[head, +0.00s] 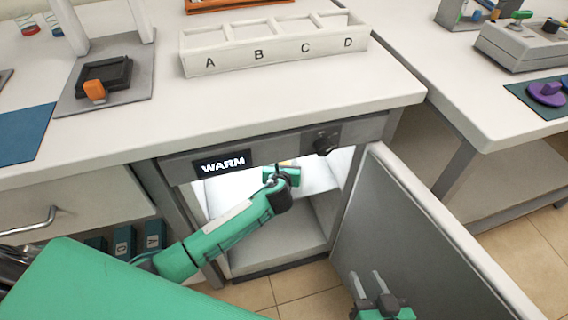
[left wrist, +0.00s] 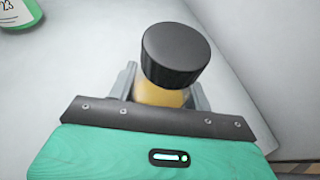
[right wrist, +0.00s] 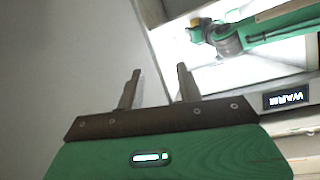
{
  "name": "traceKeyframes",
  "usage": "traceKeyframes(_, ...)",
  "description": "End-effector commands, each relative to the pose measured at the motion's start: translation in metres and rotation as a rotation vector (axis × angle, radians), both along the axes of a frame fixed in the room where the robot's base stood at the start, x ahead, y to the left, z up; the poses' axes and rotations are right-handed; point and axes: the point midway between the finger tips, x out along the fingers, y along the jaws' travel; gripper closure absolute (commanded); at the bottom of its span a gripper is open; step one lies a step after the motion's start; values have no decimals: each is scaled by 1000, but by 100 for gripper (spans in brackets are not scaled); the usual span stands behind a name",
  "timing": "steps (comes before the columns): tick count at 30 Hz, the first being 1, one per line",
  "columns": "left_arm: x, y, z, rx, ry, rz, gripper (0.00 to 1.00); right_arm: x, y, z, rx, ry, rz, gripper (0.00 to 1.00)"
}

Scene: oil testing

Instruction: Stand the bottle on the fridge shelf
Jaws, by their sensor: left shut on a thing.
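The bottle (left wrist: 162,97) has a black cap (left wrist: 172,55) and amber contents. My left gripper (head: 286,171) is shut on it, with one finger on each side below the cap. In the head view my left arm reaches into the lit fridge (head: 275,245), and the gripper hides most of the bottle. A pale shelf (head: 318,178) shows inside. Whether the bottle touches the shelf cannot be told. My right gripper (head: 369,284) is open and empty in front of the open fridge door (head: 415,235); its parted fingers show in the right wrist view (right wrist: 156,88).
A green container marked 23 (left wrist: 18,12) stands near the bottle in the left wrist view. The fridge front carries a WARM display (head: 223,164) and a dark knob (head: 326,143). The counter above holds a white rack (head: 275,48) marked A to D.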

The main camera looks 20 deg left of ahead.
Motion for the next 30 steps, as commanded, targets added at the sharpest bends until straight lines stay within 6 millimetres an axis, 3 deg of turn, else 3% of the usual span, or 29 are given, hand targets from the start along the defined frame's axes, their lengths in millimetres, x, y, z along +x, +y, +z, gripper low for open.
traceKeyframes(4,0,0,-1,1,0,0,73,0,0,0,-1,2,0,64)
traceKeyframes(5,0,0,-2,1,0,0,48,0,0,0,-1,2,-1,64)
traceKeyframes(8,0,0,-2,1,0,0,28,0,0,0,-1,2,-1,64)
traceKeyframes(20,-4,-1,2,0,0,-1,28,0,-1,1,-4,5,0,64)
traceKeyframes(30,-50,-10,24,0,1,-2,28,-3,-26,-1,-113,174,-11,64)
